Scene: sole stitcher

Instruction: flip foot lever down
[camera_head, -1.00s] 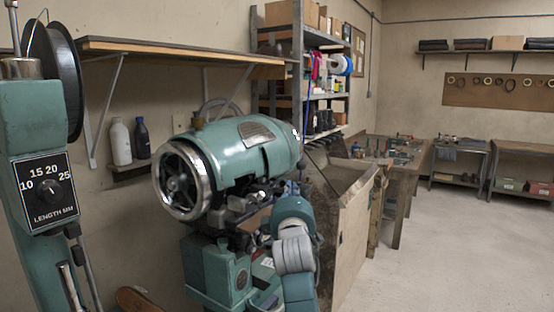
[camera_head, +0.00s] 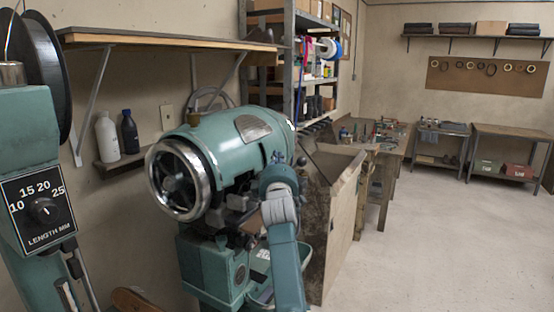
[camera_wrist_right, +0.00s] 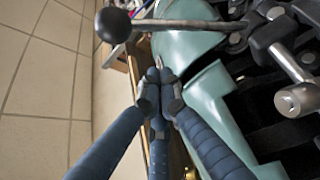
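The teal stitching machine (camera_head: 222,145) stands against the wall. In the right wrist view a metal lever with a round black knob (camera_wrist_right: 112,25) runs from the upper left across the teal body. It appears to be the foot lever. In the head view a small dark knob (camera_head: 301,161) juts out at the right of the machine. My right gripper (camera_wrist_right: 160,84) has blue fingers drawn together at the tips, with nothing visible between them. The tips are below and right of the black knob, apart from it. In the head view my right wrist mostly hides the gripper. My left gripper is out of view.
A second metal lever end (camera_wrist_right: 297,100) is at the right in the wrist view. A teal post with a length dial (camera_head: 43,208) stands at the left. A wooden bin (camera_head: 345,215) is right of the machine. Open floor (camera_head: 440,250) lies further right.

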